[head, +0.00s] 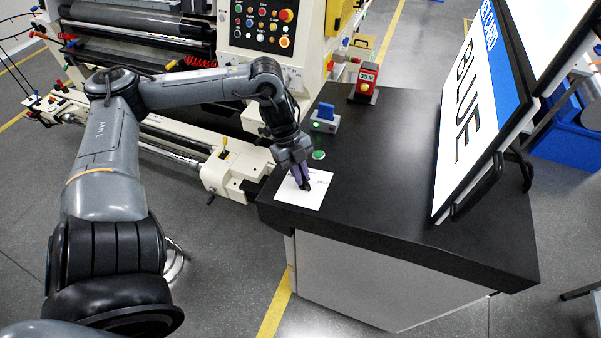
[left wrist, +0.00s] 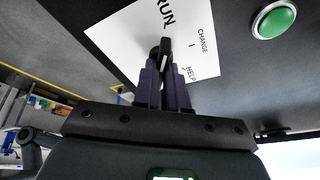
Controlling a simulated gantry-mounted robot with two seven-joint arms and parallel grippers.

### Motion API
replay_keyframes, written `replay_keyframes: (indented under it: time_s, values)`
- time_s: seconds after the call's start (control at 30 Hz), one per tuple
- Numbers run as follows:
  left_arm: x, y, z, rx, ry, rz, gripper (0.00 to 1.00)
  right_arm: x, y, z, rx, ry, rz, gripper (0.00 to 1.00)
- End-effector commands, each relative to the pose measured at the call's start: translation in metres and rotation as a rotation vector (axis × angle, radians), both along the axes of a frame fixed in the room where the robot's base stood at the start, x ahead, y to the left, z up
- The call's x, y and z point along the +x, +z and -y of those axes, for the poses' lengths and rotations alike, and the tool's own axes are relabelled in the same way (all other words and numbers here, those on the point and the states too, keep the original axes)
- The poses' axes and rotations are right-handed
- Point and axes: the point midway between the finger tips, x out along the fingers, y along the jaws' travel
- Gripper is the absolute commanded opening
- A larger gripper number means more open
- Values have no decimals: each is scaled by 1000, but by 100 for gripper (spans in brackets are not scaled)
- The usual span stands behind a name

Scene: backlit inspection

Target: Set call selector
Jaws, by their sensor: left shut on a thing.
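The call selector is a small black knob (left wrist: 165,48) on a white label plate (head: 312,201) at the near left of the dark console top. In the left wrist view the plate (left wrist: 125,38) reads RUN, CHANGE and HELP. My left gripper (head: 304,184) points down over the plate. Its purple fingers (left wrist: 163,85) are shut on the knob, which shows between their tips. The fingers hide part of the knob, so I cannot tell for certain which label it points to. My right gripper is not in view.
A green button (head: 319,155) sits just behind the plate. Beyond it are a blue switch on a grey base (head: 323,118) and a red box with a display (head: 367,80). A large sign reading BLUE (head: 470,105) stands at the right. The console's middle (head: 390,160) is clear.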

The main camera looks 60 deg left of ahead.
Motion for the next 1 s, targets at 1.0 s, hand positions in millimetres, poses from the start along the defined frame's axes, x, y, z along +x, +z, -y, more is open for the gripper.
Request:
replay_keyframes:
  time_s: [1.0]
  values:
    - [3,0,1,92,-827,99,0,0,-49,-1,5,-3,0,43]
